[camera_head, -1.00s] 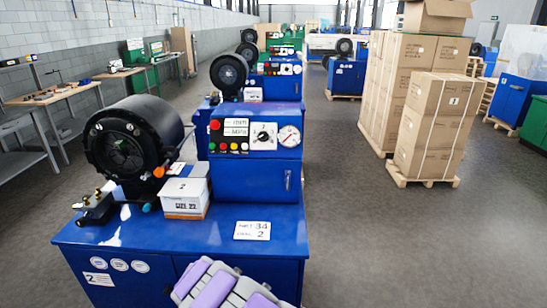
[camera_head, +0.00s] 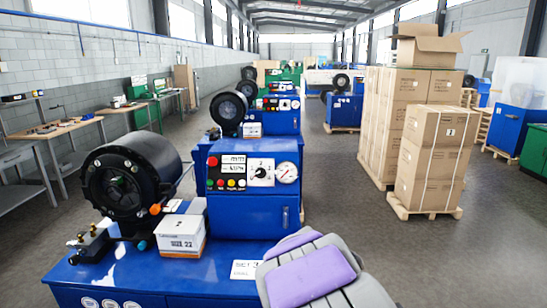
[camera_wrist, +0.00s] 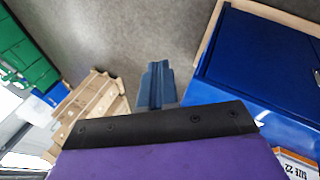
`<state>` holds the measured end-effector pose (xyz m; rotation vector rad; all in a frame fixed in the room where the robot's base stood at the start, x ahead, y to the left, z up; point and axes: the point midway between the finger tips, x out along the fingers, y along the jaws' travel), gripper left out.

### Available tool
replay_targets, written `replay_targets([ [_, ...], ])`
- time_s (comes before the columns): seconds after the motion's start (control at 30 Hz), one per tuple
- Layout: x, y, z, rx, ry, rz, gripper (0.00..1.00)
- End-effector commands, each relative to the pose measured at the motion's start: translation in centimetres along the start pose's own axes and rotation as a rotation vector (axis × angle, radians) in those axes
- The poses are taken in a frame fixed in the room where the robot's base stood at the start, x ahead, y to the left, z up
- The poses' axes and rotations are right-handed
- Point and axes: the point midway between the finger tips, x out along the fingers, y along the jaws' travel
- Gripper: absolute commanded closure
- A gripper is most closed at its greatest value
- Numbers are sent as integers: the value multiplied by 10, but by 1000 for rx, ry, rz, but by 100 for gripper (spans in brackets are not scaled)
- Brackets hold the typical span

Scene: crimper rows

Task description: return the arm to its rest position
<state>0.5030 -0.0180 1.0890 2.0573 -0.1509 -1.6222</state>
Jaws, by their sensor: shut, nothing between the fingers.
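My arm, grey with purple pads (camera_head: 312,274), rises from the bottom edge of the head view, right of centre. It covers part of the blue bench front and part of a white card (camera_head: 243,269). My gripper (camera_wrist: 157,84) shows in the wrist view as narrow blue-grey fingers beyond a black and purple part of my arm. The fingers are together with nothing between them, over grey floor. The gripper itself cannot be made out in the head view.
A blue crimper bench (camera_head: 140,275) stands close in front, with a black crimper head (camera_head: 130,180), a control panel (camera_head: 253,174) and a white box (camera_head: 181,236). Strapped cartons (camera_head: 432,160) stand on a pallet at the right. Grey floor (camera_head: 345,215) lies open between them.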

Motion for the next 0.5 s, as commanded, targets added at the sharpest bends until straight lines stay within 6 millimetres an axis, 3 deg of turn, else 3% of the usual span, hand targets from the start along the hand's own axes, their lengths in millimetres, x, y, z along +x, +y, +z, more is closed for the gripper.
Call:
replay_targets([
  [0.03,-10,6,22,39,-29,-18,100],
  [0.23,-38,15,108,157,-147,-124,100],
  [0.5,-79,-9,216,250,-276,-307,100],
])
